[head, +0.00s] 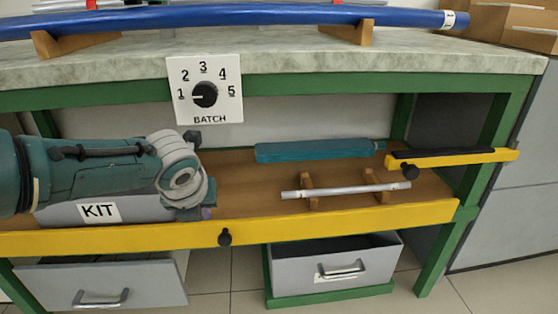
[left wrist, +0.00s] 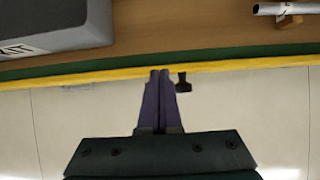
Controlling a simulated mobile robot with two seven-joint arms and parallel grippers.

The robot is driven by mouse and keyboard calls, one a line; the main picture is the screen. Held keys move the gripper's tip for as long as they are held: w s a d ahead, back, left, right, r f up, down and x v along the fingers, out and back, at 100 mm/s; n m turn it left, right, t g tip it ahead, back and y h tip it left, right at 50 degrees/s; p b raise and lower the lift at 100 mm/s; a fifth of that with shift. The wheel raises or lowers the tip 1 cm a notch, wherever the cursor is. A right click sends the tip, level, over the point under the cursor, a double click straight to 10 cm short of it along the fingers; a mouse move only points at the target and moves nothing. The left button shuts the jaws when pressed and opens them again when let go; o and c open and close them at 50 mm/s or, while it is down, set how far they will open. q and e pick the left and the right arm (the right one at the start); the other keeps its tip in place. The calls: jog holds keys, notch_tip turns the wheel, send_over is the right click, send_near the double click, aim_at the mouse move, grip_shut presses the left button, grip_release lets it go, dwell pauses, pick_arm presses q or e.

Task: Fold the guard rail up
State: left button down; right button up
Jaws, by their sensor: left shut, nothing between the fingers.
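The guard rail (head: 340,222) is a long yellow bar along the front edge of the wooden shelf. A black knob (head: 224,237) sticks out from its front face. In the left wrist view the rail (left wrist: 240,65) is a thin yellow strip beside the green shelf edge, and the knob (left wrist: 183,83) shows against the floor. My left gripper (head: 207,213) is at the rail, just left of the knob in the head view. In the left wrist view its purple fingers (left wrist: 158,74) are shut and empty, close beside the knob. Whether they touch the rail is unclear. My right gripper is out of view.
A grey KIT box (head: 97,210) sits on the shelf behind my left arm. A silver rod (head: 345,190) rests on wooden supports, with a teal bar (head: 315,150) behind. A BATCH dial (head: 205,94) hangs above. An open grey drawer (head: 330,272) is below.

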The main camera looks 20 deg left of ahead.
pick_arm(q)
jog(key=s+d+r+p, duration=0.2)
jog(key=s+r+p, duration=0.2)
jog(key=p, duration=0.1)
jog(key=shift+s+d+r, duration=0.15)
jog(key=shift+d+r, duration=0.1)
jog(key=shift+d, duration=0.1)
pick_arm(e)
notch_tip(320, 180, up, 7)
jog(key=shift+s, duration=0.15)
